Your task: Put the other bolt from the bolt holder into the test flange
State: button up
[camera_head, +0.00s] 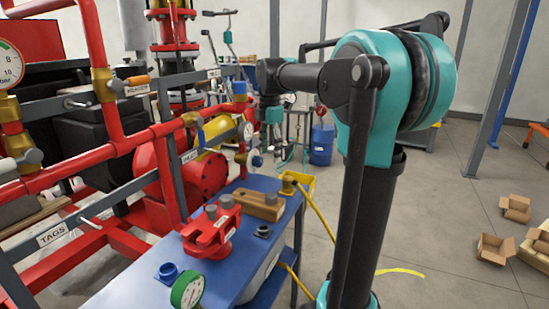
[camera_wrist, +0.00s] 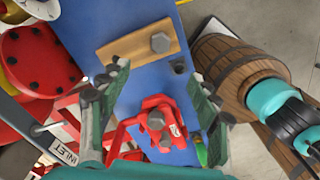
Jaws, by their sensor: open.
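The bolt holder is a wooden block (camera_head: 252,209) on the blue bench; it also shows in the wrist view (camera_wrist: 125,47). One grey hex-headed bolt (camera_wrist: 160,43) stands in its right part there, with a dark empty-looking hole at its left. The red test flange (camera_head: 205,237) stands on the bench nearer the head camera, and in the wrist view (camera_wrist: 177,112) below the holder. Grey bolt heads (camera_wrist: 156,119) show on it; how they are seated is unclear. My gripper (camera_wrist: 158,76) is open and empty, above the bench, its fingers either side of the gap between holder and flange.
A small dark socket (camera_head: 262,231) stands beside the flange. A blue fitting (camera_head: 168,272) and a green gauge (camera_head: 187,290) are at the near end. Red pipework (camera_head: 110,150) runs along the left. A wooden barrel (camera_wrist: 215,62) shows right.

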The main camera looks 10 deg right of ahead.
aim_at(271, 195)
notch_tip(271, 195, down, 17)
jog(key=shift+f, duration=0.15)
dwell(0.5)
jog(key=c, duration=1.3)
jog(key=shift+r, duration=3.5)
jog(key=shift+s, duration=0.1)
